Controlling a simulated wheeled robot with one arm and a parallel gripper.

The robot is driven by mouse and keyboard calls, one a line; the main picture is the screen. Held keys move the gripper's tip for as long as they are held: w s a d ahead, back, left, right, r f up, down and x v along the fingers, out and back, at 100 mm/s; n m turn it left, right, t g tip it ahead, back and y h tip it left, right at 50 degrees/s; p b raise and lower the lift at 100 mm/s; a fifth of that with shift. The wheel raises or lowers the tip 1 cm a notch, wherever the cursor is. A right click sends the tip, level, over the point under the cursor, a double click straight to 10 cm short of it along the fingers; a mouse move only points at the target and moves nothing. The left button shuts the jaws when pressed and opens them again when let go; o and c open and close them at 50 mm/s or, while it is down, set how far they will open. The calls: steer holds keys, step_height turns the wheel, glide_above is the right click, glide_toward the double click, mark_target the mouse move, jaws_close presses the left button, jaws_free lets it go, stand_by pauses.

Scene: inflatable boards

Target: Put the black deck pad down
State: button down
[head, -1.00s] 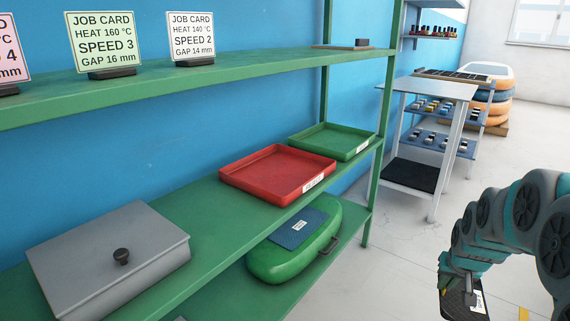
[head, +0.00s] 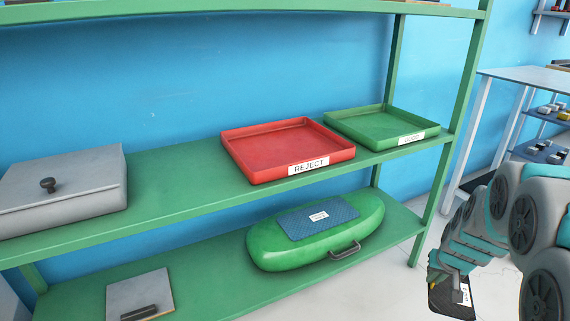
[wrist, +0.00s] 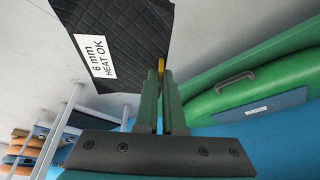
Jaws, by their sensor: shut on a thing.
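The black deck pad (head: 455,298) hangs in my gripper (head: 458,277) at the lower right of the head view, in front of the shelf unit and apart from it. In the wrist view the pad (wrist: 130,30) is dark with a quilted surface. It carries a white label reading "6 mm HEAT OK". My gripper (wrist: 162,72) is shut on the pad's edge there. The red tray (head: 307,173) labelled REJECT and a green tray (head: 370,146) with a hard-to-read label stand side by side on the middle shelf. Both trays look empty.
A grey lidded box (head: 75,205) stands left on the middle shelf (head: 180,180), with bare shelf between it and the red tray. Below, a green rounded board (head: 290,257) carries a blue pad (head: 318,216). A grey plate (head: 138,290) lies lower left. A green post (head: 450,150) rises at right.

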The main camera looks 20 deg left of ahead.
steer(key=f+b, duration=0.1)
steer(key=f, duration=0.1)
steer(key=f+b, duration=0.1)
steer(key=f, duration=0.2)
steer(key=f+b, duration=0.2)
steer(key=shift+s+d+f, duration=0.35)
steer(key=shift+s+d, duration=0.05)
